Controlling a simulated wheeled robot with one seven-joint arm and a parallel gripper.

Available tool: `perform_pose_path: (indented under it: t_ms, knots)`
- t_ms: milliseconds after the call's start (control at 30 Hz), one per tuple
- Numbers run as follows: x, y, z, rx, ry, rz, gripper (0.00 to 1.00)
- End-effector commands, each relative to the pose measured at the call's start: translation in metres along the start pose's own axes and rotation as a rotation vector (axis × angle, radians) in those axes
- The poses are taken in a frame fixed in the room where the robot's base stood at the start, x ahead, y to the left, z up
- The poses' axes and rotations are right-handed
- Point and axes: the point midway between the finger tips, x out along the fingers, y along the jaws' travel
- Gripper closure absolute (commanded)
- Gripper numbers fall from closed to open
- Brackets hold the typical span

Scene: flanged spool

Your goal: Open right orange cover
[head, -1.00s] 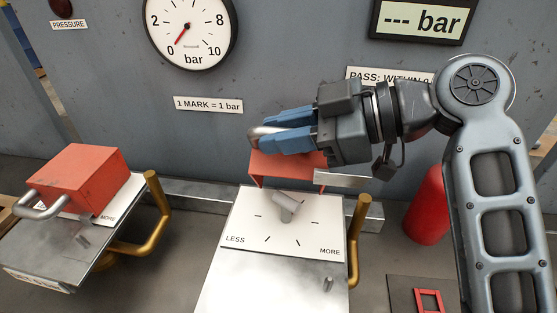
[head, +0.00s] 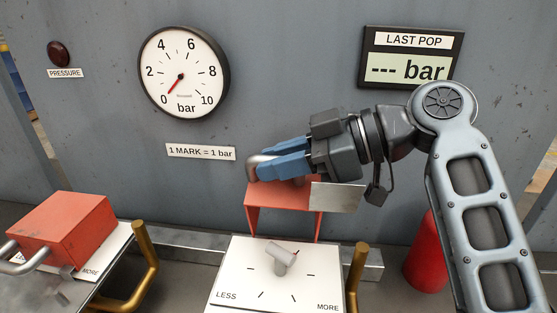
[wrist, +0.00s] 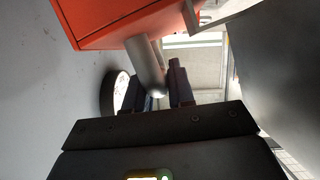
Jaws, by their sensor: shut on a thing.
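The right orange cover (head: 262,196) is swung up and stands raised behind the right dial plate (head: 250,268), with its open underside facing forward. My gripper (head: 262,168) is shut on the cover's grey handle (head: 256,160) at the top. In the wrist view the orange cover (wrist: 110,22) fills the upper left, and its handle (wrist: 146,62) runs down between my gripper's fingers (wrist: 168,88). A grey knob (head: 284,258) shows on the uncovered plate, marked LESS and MORE. The left orange cover (head: 65,230) is down over its own plate.
Brass handles (head: 357,265) flank the plates. A red cylinder (head: 425,262) stands at the right, partly behind my arm. The wall behind carries a bar gauge (head: 183,72) and a LAST POP display (head: 410,62). The space above the right plate is clear.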

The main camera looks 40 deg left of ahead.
Motion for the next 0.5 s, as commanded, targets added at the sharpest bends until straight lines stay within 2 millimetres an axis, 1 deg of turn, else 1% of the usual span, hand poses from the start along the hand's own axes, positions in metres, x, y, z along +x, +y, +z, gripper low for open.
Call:
perform_pose_path:
  t_ms: [33, 67, 200, 267, 500]
  knots:
    - [0.0008, -0.0003, 0.0073, 0.011, -0.008, -0.001, 1.0]
    - [0.0008, -0.0004, 0.0073, 0.011, -0.008, -0.001, 0.75]
    - [0.0006, -0.0003, 0.0056, 0.008, -0.005, -0.001, 0.61]
    - [0.0006, -0.0003, 0.0046, 0.007, -0.004, -0.001, 0.56]
    - [-0.0004, -0.0002, 0.0026, 0.004, -0.002, 0.0, 0.56]
